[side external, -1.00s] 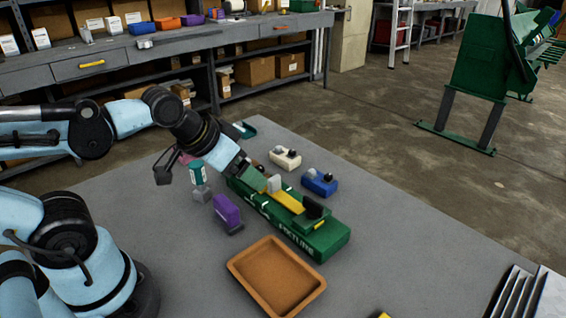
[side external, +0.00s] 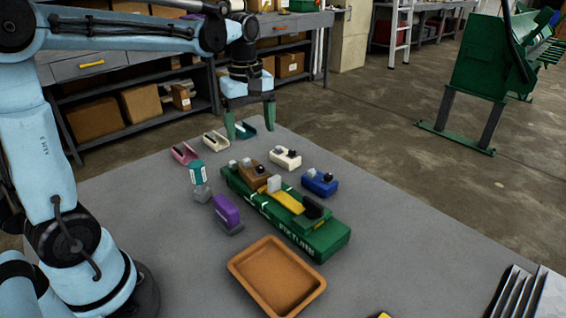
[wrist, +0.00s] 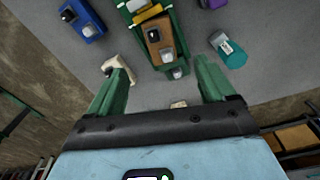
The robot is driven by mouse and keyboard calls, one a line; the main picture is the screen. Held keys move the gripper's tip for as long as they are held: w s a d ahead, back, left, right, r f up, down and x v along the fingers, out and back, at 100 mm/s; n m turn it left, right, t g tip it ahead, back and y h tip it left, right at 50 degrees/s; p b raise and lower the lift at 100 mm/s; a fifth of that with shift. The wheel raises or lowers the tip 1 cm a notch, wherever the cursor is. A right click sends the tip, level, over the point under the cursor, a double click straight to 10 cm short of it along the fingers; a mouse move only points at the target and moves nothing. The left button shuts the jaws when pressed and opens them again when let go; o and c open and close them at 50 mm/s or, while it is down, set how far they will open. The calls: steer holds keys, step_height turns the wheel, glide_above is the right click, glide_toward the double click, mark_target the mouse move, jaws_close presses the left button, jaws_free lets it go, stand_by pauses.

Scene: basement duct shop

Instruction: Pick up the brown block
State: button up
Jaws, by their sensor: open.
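The brown block (side external: 254,174) sits at the far end of the green fixture (side external: 330,243), beside a yellow piece (side external: 288,202). It has a grey knob and a dark knob on top. In the wrist view the brown block (wrist: 154,35) shows beyond my fingertips, between green fixture walls. My gripper (side external: 250,118) is open and empty, pointing down above the far edge of the table, behind the brown block and well above the tabletop. In the wrist view its two green fingers (wrist: 162,68) are spread apart with nothing held.
White (side external: 285,157) and blue (side external: 319,182) blocks lie right of the fixture. Purple (side external: 227,212) and teal (side external: 197,173) blocks stand left of it. Pink (side external: 184,153) and cream (side external: 215,142) pieces lie at the far edge. An empty orange-brown tray (side external: 238,280) is in front.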

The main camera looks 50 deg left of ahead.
glide_above(253, 169)
steer(key=shift+n, duration=0.4)
steer(key=f, duration=0.7)
steer(key=shift+s+d, duration=0.1)
steer(key=shift+d, duration=0.2)
steer(key=shift+a+f, duration=0.2)
steer(key=shift+f, duration=2.45)
steer(key=shift+c, duration=0.5)
steer(key=c, duration=1.3)
steer(key=shift+r, duration=0.1)
steer(key=shift+c, duration=0.2)
